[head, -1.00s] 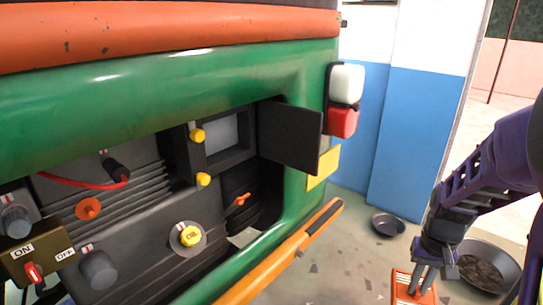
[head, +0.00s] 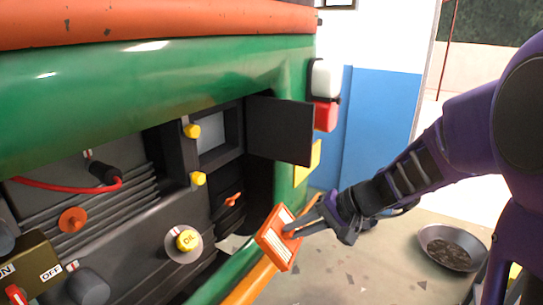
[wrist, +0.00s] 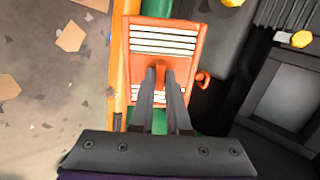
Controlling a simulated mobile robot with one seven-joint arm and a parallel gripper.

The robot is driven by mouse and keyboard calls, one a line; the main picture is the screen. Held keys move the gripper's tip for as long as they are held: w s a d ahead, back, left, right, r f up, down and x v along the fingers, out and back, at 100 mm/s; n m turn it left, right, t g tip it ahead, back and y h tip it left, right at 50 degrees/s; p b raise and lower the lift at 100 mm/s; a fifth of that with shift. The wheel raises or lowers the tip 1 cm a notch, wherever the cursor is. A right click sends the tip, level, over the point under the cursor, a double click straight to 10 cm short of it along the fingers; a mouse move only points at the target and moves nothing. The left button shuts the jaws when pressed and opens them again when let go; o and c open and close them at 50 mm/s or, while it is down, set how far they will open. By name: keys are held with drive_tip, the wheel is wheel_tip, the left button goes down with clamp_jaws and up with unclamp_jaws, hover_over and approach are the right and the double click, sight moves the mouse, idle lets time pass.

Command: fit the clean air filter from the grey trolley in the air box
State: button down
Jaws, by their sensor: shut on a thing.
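My gripper (head: 308,226) is shut on the tab of the orange air filter (head: 274,240), which has white pleats. It holds the filter tilted in front of the rickshaw's open engine bay, near the orange bumper bar. In the wrist view the filter (wrist: 164,45) shows ahead of the fingers (wrist: 162,92). The air box (head: 212,138) is a dark square recess with a grey inner face, up and left of the filter. Its dark lid (head: 279,131) stands open to the right. Two yellow knobs (head: 191,131) are on its left side. The grey trolley is not visible.
The green body edge and the orange bumper bar (head: 252,284) lie below the filter. An orange lever (head: 232,200), the yellow oil cap (head: 187,240) and a red cable (head: 62,188) are in the bay. A pan (head: 452,247) lies on the floor at right.

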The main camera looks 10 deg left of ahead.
drive_tip(key=a+r+t+y, duration=0.1)
drive_tip(key=r, duration=0.2)
drive_tip(key=w+a+r+y+b, duration=0.1)
drive_tip(key=a+r+y, duration=0.1)
drive_tip(key=r, duration=0.1)
drive_tip(key=w+a+r+m+t+y, duration=0.1)
drive_tip(key=a+r+y, duration=0.1)
drive_tip(key=r, duration=0.1)
drive_tip(key=shift+a+r+t+b, duration=0.1)
drive_tip(key=shift+t+b, duration=0.2)
drive_tip(key=shift+b, duration=0.05)
wheel_tip(320, 180, up, 8)
drive_tip(key=w+a+m+t+y, duration=0.1)
drive_tip(key=w+t+y, duration=0.1)
drive_tip(key=p+x, duration=0.2)
drive_tip(key=x, duration=0.9)
drive_tip(key=shift+a+f, duration=0.2)
drive_tip(key=shift+b, duration=1.05)
drive_tip(key=shift+w+a+b, duration=0.2)
drive_tip(key=shift+a+b, duration=0.25)
drive_tip(key=shift+b, duration=0.25)
idle(1.5)
